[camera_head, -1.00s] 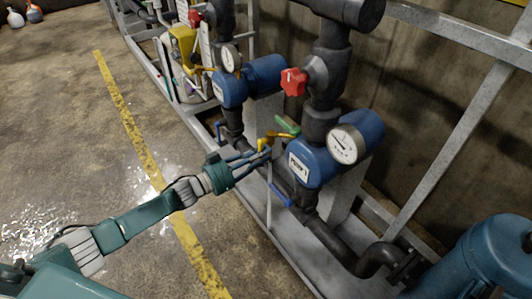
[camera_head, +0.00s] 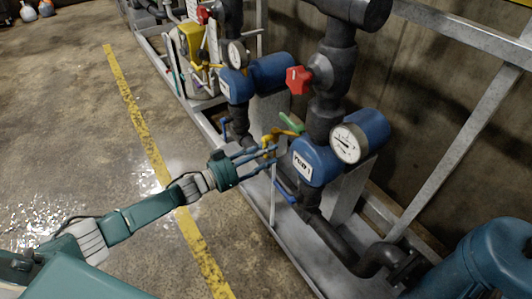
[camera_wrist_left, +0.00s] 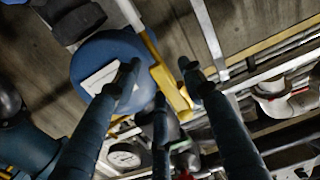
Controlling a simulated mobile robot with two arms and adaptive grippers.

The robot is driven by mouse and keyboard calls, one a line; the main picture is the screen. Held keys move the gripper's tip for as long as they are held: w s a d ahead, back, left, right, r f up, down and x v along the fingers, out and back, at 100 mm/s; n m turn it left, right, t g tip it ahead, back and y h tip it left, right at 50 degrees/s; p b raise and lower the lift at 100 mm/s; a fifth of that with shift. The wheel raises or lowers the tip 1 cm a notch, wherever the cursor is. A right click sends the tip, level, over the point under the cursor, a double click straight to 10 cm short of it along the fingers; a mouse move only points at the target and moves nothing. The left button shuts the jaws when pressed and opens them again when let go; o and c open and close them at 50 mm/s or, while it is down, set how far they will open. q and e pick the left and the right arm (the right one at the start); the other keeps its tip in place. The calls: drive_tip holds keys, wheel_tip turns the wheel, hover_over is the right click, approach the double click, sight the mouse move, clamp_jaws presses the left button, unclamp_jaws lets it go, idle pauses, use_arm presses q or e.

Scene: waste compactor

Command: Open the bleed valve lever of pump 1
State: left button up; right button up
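Pump 1 is the near blue pump (camera_head: 318,160), with a white label and a round gauge (camera_head: 347,143). A yellow lever (camera_head: 283,132) and a green lever (camera_head: 291,122) sit at its left side; I cannot tell for sure which is the bleed valve's. My left gripper (camera_head: 272,156) has its fingers just below the yellow lever in the head view. In the left wrist view its fingers are spread open (camera_wrist_left: 161,78), with a yellow bar (camera_wrist_left: 163,72) between the tips and the blue pump face (camera_wrist_left: 104,65) beside it. Contact is unclear. My right gripper is out of view.
A blue lever (camera_head: 284,192) is on the pipe below pump 1. A red knob (camera_head: 298,80) is above it. A second blue pump (camera_head: 262,72) stands farther back. Grey frame beams (camera_head: 455,140) cross at right.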

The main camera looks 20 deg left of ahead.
use_arm(q)
drive_tip(key=v, duration=1.2)
idle(0.3)
